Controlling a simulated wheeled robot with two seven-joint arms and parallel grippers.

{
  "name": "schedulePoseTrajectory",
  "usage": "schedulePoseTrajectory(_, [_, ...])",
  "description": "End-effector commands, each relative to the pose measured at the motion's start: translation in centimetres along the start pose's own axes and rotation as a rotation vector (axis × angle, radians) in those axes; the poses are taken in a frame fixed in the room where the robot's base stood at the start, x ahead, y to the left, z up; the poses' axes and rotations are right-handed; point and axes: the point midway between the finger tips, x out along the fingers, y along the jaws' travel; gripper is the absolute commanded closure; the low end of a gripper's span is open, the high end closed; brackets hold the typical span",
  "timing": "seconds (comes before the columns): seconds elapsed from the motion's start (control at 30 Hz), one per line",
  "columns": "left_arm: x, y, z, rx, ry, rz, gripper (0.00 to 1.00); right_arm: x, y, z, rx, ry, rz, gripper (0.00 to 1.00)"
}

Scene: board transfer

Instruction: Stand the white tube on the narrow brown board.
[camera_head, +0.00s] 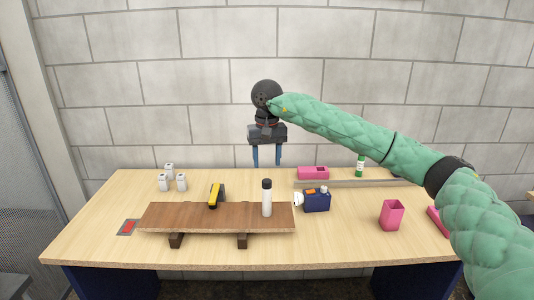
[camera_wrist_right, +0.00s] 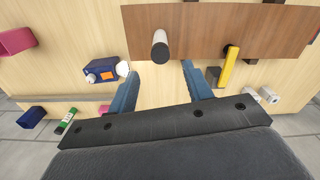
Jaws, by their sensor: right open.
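The white tube (camera_head: 267,202), with a black cap, stands upright on the right part of the narrow brown board (camera_head: 170,214). In the right wrist view the tube (camera_wrist_right: 160,48) shows from above against the board (camera_wrist_right: 210,22). My right gripper (camera_head: 267,164) points down with two blue fingers apart and nothing between them. In the head view it hangs above and behind the tube, clear of it. In the right wrist view the fingertips (camera_wrist_right: 160,68) lie to either side of the tube's line. My left gripper is not in view.
The board rests on dark supports (camera_head: 242,241). A yellow tool (camera_head: 214,196) is near its back edge. A blue box (camera_head: 317,202) stands close right of the tube. White containers (camera_head: 168,180) are back left; a pink cup (camera_head: 391,214) and green bottle (camera_head: 360,165) are right.

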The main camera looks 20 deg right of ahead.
Motion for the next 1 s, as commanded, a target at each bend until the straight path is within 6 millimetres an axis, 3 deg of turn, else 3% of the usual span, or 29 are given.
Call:
schedulePoseTrajectory(0.3, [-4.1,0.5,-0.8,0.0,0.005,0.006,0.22,-2.7,0.0,0.0,-0.001,0.001,-0.001,0.5])
schedulePoseTrajectory(0.77, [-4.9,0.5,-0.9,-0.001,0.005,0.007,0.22,-3.1,-0.1,0.0,-0.001,0.0,-0.002,0.5])
schedulePoseTrajectory(0.87, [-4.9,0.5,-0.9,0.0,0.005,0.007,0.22,-2.3,-1.0,0.3,0.001,-0.006,-0.032,0.5])
schedulePoseTrajectory(1.0, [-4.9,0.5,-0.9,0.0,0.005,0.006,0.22,0.3,-5.1,1.6,0.017,-0.035,-0.168,0.5])
